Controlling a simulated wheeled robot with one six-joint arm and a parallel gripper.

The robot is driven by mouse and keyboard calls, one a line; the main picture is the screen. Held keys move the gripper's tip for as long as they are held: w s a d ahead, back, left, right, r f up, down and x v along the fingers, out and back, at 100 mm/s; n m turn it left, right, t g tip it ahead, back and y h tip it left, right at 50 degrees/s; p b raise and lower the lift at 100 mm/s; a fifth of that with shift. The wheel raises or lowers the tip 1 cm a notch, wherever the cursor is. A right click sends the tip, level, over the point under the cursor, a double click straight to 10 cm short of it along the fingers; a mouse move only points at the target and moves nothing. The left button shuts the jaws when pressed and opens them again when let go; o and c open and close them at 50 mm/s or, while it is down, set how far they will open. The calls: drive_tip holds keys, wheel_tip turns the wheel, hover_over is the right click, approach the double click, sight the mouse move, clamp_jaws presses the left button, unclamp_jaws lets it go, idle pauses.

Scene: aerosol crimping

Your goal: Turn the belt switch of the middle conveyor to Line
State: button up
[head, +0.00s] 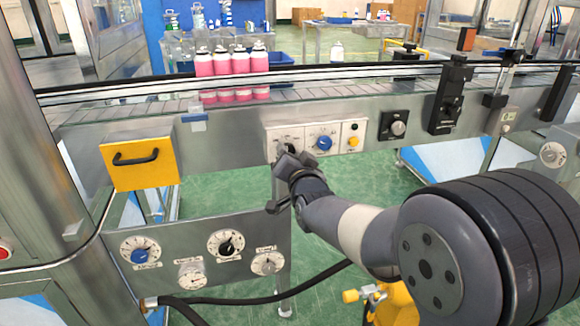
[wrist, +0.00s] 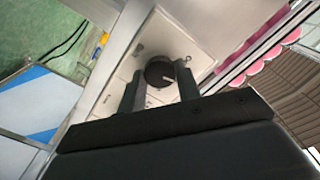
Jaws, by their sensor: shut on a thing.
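A white switch panel (head: 310,128) is on the front of the conveyor (head: 235,135). At its left end is a black round knob (wrist: 160,72) with a white pointer line, seen in the wrist view between my two fingers. My gripper (head: 290,160) is shut on this knob, reaching it from the front and below. In the head view my gripper covers most of the knob. The position labels around it are too small to read. A blue knob (head: 323,143) sits just right of it on the same panel.
A yellow button (head: 353,141) and a separate black knob (head: 398,127) lie further right. A yellow drawer front (head: 140,175) juts out at left. A lower panel with several dials (head: 215,280) is below. Pink cans (head: 232,64) stand on the belt.

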drive_tip(key=shift+f+m+b, duration=0.1)
drive_tip(key=shift+m+b, duration=1)
drive_tip(key=shift+m, duration=0.2)
drive_tip(key=o, duration=1)
drive_tip(key=shift+s, duration=0.1)
drive_tip(key=p+v, duration=0.1)
drive_tip(key=v, duration=0.9)
drive_tip(key=shift+s+d, duration=0.1)
drive_tip(key=shift+s, duration=0.2)
